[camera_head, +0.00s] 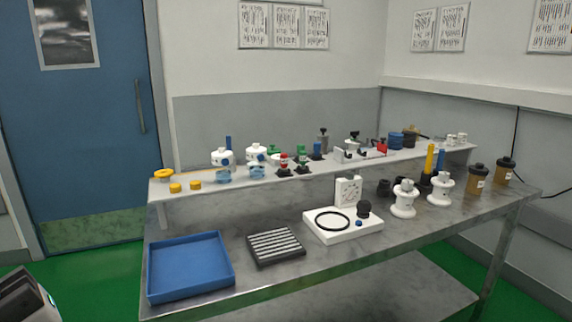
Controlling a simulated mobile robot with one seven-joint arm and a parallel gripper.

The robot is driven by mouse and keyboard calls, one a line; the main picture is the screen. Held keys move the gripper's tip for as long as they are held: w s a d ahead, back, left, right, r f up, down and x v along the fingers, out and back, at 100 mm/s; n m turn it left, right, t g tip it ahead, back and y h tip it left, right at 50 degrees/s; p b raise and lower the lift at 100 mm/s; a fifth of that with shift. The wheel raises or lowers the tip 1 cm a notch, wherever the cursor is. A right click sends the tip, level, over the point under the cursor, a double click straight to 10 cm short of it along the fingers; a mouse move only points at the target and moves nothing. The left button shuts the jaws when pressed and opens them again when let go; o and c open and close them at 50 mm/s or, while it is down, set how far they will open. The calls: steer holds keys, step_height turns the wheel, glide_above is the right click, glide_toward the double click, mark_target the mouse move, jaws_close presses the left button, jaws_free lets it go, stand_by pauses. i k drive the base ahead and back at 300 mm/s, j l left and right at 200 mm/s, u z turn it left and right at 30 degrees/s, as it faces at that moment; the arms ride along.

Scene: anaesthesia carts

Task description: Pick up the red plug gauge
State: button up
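Two small red things stand on the raised shelf of the bench, and I cannot tell for sure which is the red plug gauge. One is a red-topped piece (283,159) on a black base, left of a green-topped piece (301,152). The other is a red block-like piece (382,148) farther right, at the end of a pale fixture (358,156). Both are small and partly crowded by neighbours. My gripper is not in view; only a grey and black part, probably mine, shows at the lower left corner.
The bench (340,262) holds an empty blue tray (188,292), a black ribbed block (275,247) and a white fixture with a black ring (343,235). White spools (403,199) and brown jars (478,180) stand right. Blue-and-white valves (222,163) crowd the shelf (200,180). Green floor lies left.

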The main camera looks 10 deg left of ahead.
mark_target(284, 156)
steer(key=i+l+u, duration=0.2)
steer(key=l, duration=0.15)
steer(key=i+l+u, duration=0.2)
steer(key=l, duration=0.2)
steer(key=i+l+u, duration=0.2)
steer(key=l, duration=0.2)
steer(key=l+u, duration=0.2)
steer(key=l, duration=0.2)
steer(key=i+l+u, duration=0.2)
steer(key=l, duration=0.3)
steer(key=i, duration=0.8)
